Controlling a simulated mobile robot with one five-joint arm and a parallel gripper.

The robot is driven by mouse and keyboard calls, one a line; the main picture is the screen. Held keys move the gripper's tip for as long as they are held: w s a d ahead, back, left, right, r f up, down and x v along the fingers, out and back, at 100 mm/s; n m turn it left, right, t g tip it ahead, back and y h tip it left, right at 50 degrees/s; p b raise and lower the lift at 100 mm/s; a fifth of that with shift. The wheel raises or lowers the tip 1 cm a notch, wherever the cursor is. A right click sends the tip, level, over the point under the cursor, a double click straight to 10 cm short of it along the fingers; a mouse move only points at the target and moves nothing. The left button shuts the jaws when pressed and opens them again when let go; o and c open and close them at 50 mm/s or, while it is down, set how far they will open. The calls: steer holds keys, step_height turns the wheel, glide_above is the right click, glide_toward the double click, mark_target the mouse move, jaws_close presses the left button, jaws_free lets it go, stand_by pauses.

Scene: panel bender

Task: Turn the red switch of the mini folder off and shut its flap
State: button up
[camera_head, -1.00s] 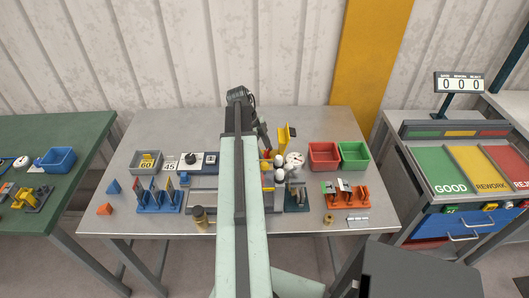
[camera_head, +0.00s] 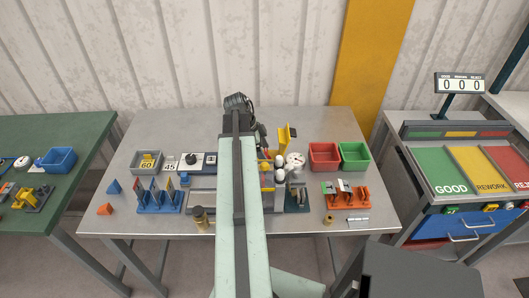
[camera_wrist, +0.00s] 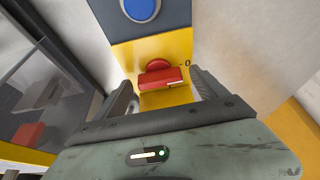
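The red switch (camera_wrist: 160,76) sits on a yellow panel (camera_wrist: 150,50) in the wrist view. It has a rounded knob and a red bar with a pale mark near its right end. A "0" is printed on the panel to its right. My gripper (camera_wrist: 163,80) is open, with one finger on each side of the switch; whether either touches it I cannot tell. In the head view my arm hides most of the mini folder. A yellow upright plate (camera_head: 284,136) stands right of the arm; I cannot tell whether it is the flap.
A blue button (camera_wrist: 140,8) is above the switch. A dark-framed window (camera_wrist: 45,90) is at the left in the wrist view. The table holds a blue rack (camera_head: 160,200), an orange rack (camera_head: 346,199), a red bin (camera_head: 323,155) and a green bin (camera_head: 354,154).

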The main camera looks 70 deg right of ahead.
steer(key=shift+r, duration=0.1)
steer(key=p+v, duration=0.7)
steer(key=shift+r, duration=0.25)
